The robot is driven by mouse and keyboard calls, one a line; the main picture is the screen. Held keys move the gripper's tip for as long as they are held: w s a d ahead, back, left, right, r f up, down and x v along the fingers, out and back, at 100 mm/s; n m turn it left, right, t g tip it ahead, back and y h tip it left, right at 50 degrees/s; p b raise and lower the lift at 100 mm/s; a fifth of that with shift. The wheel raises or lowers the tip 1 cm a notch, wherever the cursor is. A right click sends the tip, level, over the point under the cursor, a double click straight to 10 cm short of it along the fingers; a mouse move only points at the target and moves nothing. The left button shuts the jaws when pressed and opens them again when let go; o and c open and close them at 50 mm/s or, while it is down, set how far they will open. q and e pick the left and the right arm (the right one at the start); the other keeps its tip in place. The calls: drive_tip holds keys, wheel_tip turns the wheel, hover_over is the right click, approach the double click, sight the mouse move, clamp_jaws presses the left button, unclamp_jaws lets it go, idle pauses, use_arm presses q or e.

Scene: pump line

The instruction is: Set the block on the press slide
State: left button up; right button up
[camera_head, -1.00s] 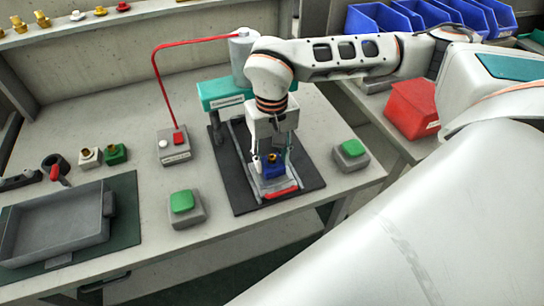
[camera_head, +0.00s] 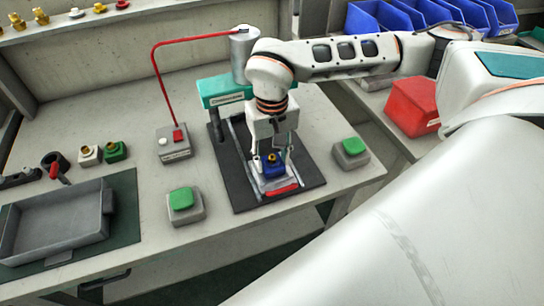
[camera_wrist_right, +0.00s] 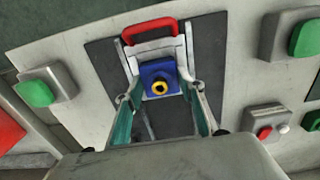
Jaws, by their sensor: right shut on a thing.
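A blue block (camera_head: 273,168) with a brass fitting on top is between the fingers of my right gripper (camera_head: 272,160). The gripper points down and is shut on the block. In the right wrist view the block (camera_wrist_right: 154,72) shows between the two fingers (camera_wrist_right: 160,88). The press slide (camera_head: 277,187) is a grey metal carriage with a red front handle (camera_head: 283,191). The block is over the slide plate, just behind the handle, and looks upright. I cannot tell whether its underside touches the plate. My left gripper is not in view.
The teal press (camera_head: 220,91) stands behind on its dark base plate (camera_head: 236,182). Green-button boxes stand left (camera_head: 185,208) and right (camera_head: 351,154) of it. A control box (camera_head: 174,145) with a red button, a grey tray (camera_head: 56,222) and small fittings blocks (camera_head: 115,152) are further left.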

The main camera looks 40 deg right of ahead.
drive_tip(key=shift+f, duration=0.3)
idle(0.5)
drive_tip(key=o, duration=1.4)
drive_tip(key=o, duration=0.3)
